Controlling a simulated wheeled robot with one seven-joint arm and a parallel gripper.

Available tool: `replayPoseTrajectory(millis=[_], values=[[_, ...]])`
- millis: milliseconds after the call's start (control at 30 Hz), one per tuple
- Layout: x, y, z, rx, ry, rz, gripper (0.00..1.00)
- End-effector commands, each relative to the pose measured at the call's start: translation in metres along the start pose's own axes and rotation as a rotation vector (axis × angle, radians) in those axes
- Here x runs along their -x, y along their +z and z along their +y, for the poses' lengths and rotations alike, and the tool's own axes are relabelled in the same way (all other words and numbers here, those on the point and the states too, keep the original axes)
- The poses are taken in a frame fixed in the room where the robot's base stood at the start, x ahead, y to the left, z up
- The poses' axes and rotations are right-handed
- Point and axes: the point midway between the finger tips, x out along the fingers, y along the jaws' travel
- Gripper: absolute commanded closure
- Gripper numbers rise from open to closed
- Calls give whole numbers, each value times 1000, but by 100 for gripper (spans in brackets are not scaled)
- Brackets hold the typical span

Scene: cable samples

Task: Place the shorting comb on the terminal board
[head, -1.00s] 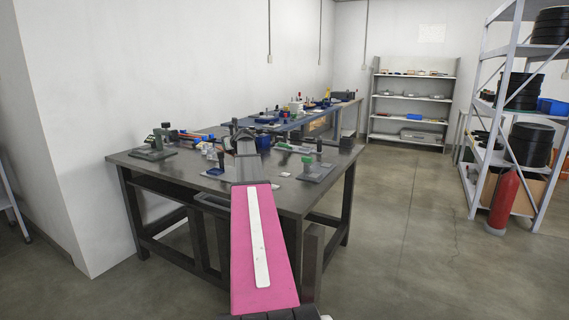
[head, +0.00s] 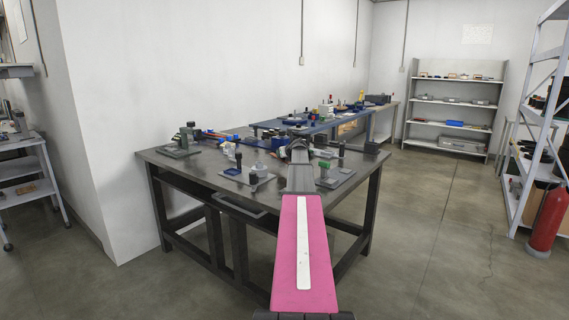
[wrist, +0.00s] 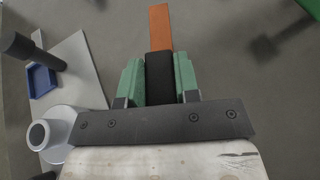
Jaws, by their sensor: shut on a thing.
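In the wrist view my gripper (wrist: 159,85) has green fingers shut on a black block (wrist: 160,75). An orange strip (wrist: 160,28) extends forward from the block; together they look like the shorting comb. The comb is held above a plain grey surface, with no contact visible. In the head view my arm reaches over the dark workbench, and my gripper's fingers and the comb cannot be made out there. I cannot tell which bench fixture is the terminal board.
The wrist view shows a black post (wrist: 32,50) and a blue tray (wrist: 42,80) at left. Floor right of the bench is clear.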

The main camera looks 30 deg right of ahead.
Motion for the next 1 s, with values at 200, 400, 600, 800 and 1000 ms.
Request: replayPoseTrajectory(millis=[200,400,600,800,1000], values=[[-8,-6,-14,0,1,-1,99],[-15,-26,-13,-2,2,1,99],[-23,-44,-13,-1,0,0,99],[-23,-43,-13,0,0,-1,99],[-23,-45,-13,0,1,0,45]])
